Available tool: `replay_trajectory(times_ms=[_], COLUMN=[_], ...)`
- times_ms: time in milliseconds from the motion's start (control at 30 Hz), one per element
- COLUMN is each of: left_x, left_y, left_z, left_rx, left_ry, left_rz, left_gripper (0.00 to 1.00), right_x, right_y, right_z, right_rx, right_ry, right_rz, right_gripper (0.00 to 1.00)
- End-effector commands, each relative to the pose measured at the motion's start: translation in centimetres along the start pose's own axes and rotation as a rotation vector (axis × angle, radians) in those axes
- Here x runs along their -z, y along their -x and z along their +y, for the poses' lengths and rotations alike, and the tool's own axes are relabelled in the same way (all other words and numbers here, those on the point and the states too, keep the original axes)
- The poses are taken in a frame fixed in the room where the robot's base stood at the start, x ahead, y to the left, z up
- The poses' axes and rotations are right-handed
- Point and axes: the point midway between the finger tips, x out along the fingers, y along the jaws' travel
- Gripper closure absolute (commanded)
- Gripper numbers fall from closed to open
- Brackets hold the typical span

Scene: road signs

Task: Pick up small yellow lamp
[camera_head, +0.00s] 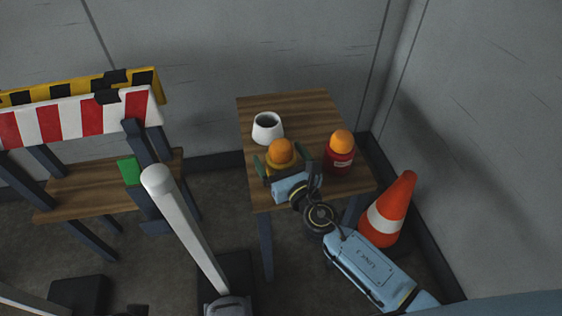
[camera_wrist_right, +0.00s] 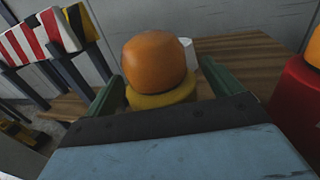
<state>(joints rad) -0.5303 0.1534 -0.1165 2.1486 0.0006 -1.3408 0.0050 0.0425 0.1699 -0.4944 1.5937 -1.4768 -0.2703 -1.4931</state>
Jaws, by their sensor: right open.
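The small yellow lamp (camera_head: 281,153) has an orange dome on a yellow base and stands on the small wooden table (camera_head: 310,102). In the right wrist view the lamp (camera_wrist_right: 158,68) is between the two green fingers, its lower part hidden by the gripper body. My right gripper (camera_head: 281,164) is open around the lamp, one finger on each side. Whether the fingers touch it I cannot tell. My left gripper is not in view.
A white pot (camera_head: 267,128) stands just behind the lamp. A red lamp with an orange top (camera_head: 340,152) stands close on the right. An orange cone (camera_head: 387,212) is right of the table. Striped barriers (camera_head: 80,118) and a white post (camera_head: 187,230) are on the left.

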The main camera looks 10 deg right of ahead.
Motion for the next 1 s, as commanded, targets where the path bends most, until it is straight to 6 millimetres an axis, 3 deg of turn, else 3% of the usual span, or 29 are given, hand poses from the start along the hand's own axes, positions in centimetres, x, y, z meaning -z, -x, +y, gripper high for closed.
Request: replay_trajectory(times_ms=[233, 633, 1000], left_x=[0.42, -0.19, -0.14], left_y=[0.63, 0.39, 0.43], left_z=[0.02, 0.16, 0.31], left_rx=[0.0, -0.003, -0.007], left_ry=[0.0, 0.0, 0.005], left_rz=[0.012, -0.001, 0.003], left_gripper=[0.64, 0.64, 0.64], right_x=[0.02, 0.03, -0.24], right_y=[-0.09, -0.07, -0.09], right_z=[-0.03, -0.04, -0.04], right_rx=[0.001, 0.001, 0.001], right_ry=[0.0, 0.0, -0.001], right_rz=[0.001, 0.001, -0.001], right_gripper=[0.12, 0.64, 0.66])
